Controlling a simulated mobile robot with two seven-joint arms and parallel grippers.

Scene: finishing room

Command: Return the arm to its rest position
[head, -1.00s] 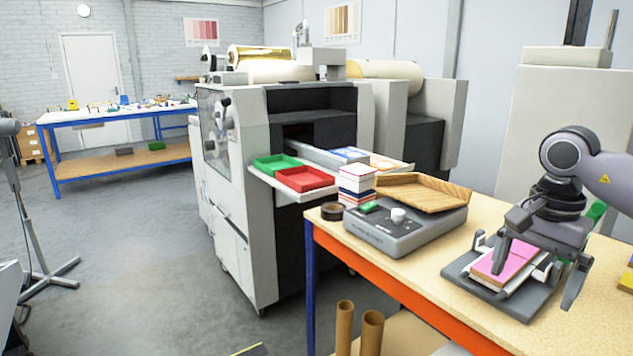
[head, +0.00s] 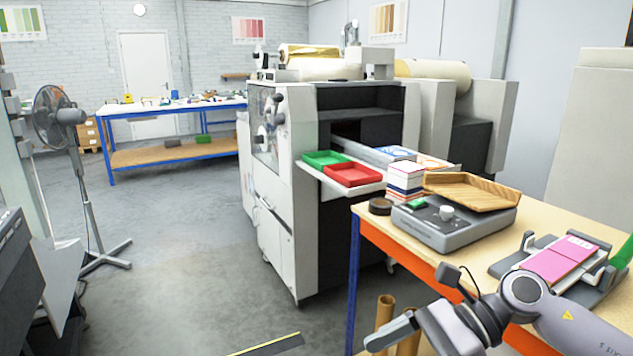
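My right arm comes in from the lower right, and its gripper (head: 392,332) points left, low in front of the workbench (head: 345,270). The fingers show side-on and overlap, so I cannot tell whether they are open or shut. I see nothing held between them. A pink-topped stack of cards (head: 562,259) lies in the grey clamp fixture (head: 513,260) on the bench, apart from the gripper. My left gripper is not in view.
A grey scale-like device (head: 455,232) and a wooden tray (head: 475,192) stand on the bench. Brown tubes (head: 384,311) stand below its edge. The printing machine (head: 278,210) stands behind, a fan (head: 62,120) at the left.

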